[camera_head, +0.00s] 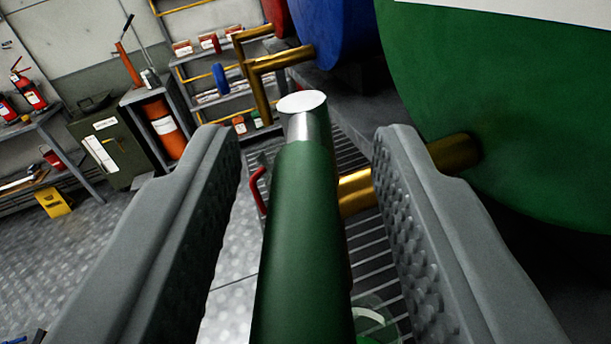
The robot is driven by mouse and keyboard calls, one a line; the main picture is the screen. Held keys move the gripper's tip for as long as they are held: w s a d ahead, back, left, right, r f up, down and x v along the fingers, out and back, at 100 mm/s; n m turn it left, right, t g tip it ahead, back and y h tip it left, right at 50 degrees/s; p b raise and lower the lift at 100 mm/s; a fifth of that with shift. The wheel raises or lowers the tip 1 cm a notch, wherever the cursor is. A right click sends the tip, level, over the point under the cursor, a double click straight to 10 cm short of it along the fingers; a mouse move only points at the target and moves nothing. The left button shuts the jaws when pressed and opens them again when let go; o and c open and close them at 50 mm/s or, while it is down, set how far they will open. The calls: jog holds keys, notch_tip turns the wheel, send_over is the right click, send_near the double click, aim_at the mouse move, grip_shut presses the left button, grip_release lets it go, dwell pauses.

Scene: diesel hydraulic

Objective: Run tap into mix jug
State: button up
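A green tap handle (298,235) with a bare metal end stands up in the middle of the view. My gripper (309,138) is open, with one finger on each side of the handle. Gaps show between the handle and both fingers. A brass pipe (456,153) runs from the green drum (490,90) at right, passes behind the right finger and shows again beside the handle. A clear vessel (378,322), perhaps the mix jug, shows low down on the grating, mostly hidden by the handle and right finger.
A blue drum (335,30) and a red drum (277,15) stand farther back, with brass pipes (262,66). A red curved handle (257,190) is left of the tap handle. Shelves (205,75), a green cabinet (115,150) and a bench stand at left. Metal floor (60,270) is open there.

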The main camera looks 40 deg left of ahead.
jog(key=v, duration=1.7)
jog(key=shift+s, duration=0.25)
jog(key=shift+c, duration=0.5)
